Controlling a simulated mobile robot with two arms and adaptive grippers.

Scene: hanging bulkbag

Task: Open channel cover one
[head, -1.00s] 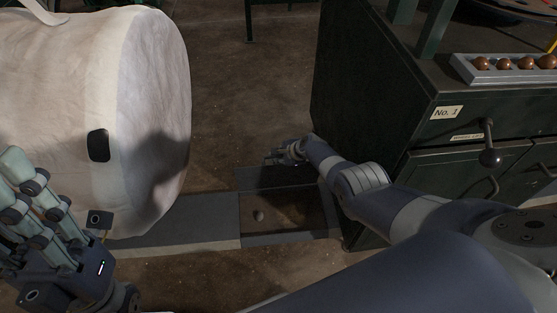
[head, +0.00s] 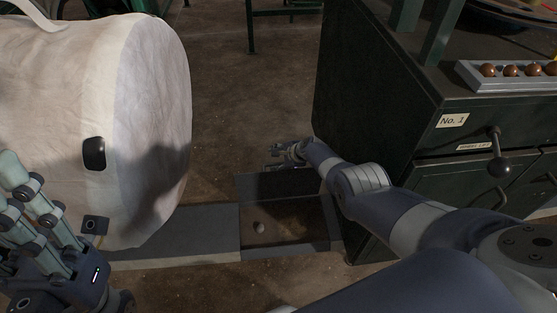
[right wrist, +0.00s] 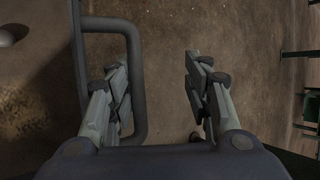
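The floor channel (head: 290,246) lies between the bulk bag and the green cabinet, with a section uncovered. A small pale round thing (head: 259,227) shows inside the brown opening. A dark cover panel (head: 275,187) stands raised along the opening's far side. My right gripper (head: 290,153) is at the panel's far upper edge. In the right wrist view, the right gripper (right wrist: 158,80) is open, its fingers well apart. Its left finger overlaps a grey loop handle (right wrist: 132,50); I cannot tell whether they touch. My left gripper (head: 38,212) is at the lower left beside the bag, its finger gap unclear.
The white bulk bag (head: 130,90) fills the left side. The green cabinet (head: 360,110), labelled "No. 1", stands right of the channel with a ball-ended lever (head: 499,160). A tray (head: 505,85) of brown balls sits on top. The floor behind the panel is clear.

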